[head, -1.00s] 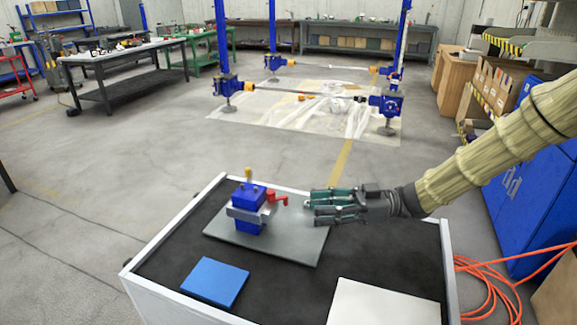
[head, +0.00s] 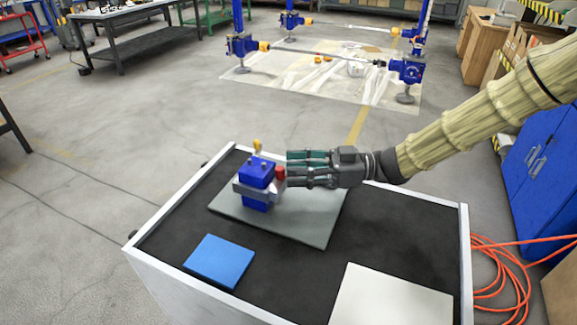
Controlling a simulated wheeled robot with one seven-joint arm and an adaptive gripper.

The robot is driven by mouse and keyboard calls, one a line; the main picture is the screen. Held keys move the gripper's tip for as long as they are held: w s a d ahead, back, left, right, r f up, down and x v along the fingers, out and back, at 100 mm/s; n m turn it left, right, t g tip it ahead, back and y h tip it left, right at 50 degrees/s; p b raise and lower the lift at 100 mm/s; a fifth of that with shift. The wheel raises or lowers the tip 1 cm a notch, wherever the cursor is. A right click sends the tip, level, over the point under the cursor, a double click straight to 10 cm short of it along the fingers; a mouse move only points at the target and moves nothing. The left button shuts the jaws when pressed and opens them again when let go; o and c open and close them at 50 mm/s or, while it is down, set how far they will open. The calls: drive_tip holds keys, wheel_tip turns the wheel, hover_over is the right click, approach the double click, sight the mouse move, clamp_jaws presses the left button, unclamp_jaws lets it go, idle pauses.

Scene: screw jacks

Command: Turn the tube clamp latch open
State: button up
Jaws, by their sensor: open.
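The tube clamp (head: 258,184) is a blue block with a grey band around it and a yellow knob on top. It stands upright on a grey plate (head: 312,220) on the cart. Its red latch (head: 280,174) is on the right side, partly hidden by my gripper. My gripper (head: 288,169) comes in from the right, with its fingers apart and their tips right at the red latch. I cannot tell whether the fingers touch the latch or straddle it.
The cart top (head: 180,232) is black with a raised white rim. A blue plate (head: 219,261) lies at the front left and a white plate (head: 390,297) at the front right. Orange cable (head: 492,275) lies on the floor at right. Blue jacks stand far behind.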

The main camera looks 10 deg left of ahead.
drive_tip(key=shift+x, duration=1.05)
clamp_jaws()
drive_tip(key=shift+d+m+t, duration=0.1)
drive_tip(key=shift+m+t, duration=0.2)
drive_tip(key=shift+t, duration=0.2)
drive_tip(key=m+t+b, duration=0.1)
drive_tip(key=m+t, duration=0.1)
drive_tip(key=t, duration=0.1)
drive_tip(key=s+m+t+b, duration=0.1)
drive_tip(key=m+t, duration=0.1)
drive_tip(key=t, duration=0.2)
drive_tip(key=m+t+h+b, duration=0.1)
drive_tip(key=m+t, duration=0.2)
drive_tip(key=shift+s+f+t+b, duration=0.1)
drive_tip(key=shift+s+t+b, duration=0.1)
drive_tip(key=shift+t+b, duration=0.2)
